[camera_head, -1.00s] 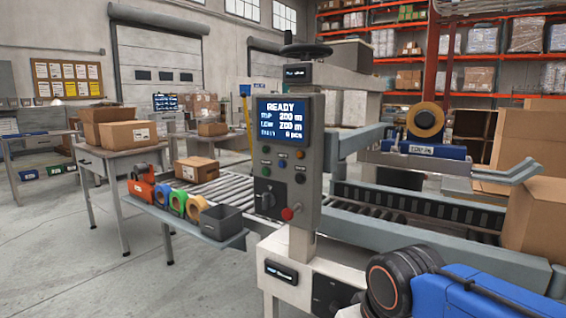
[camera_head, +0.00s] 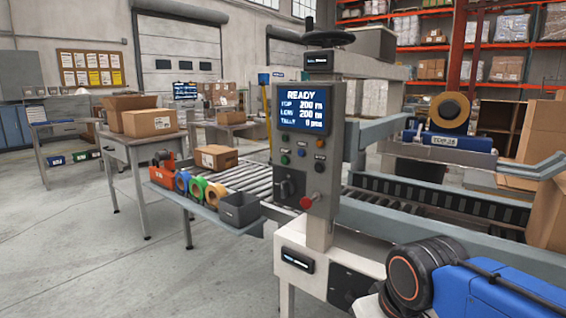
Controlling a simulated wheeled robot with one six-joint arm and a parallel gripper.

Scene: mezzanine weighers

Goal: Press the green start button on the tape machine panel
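The tape machine's grey control panel (camera_head: 331,150) stands upright near the middle of the view. Its blue screen (camera_head: 303,108) reads READY, with several lines of figures below. Under the screen are several small buttons. The green start button (camera_head: 284,160) appears to be the one at the lower left of the group, above a black rotary knob (camera_head: 287,188). A red mushroom button (camera_head: 306,201) sticks out at the lower right. My gripper is out of view; only a blue and black part of my arm shows at the lower right, apart from the panel.
A side shelf left of the panel holds tape rolls (camera_head: 198,187) and a dark grey bin (camera_head: 239,210). A roller conveyor (camera_head: 255,178) runs behind it. A table (camera_head: 148,146) with cartons stands further left. The floor at front left is clear.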

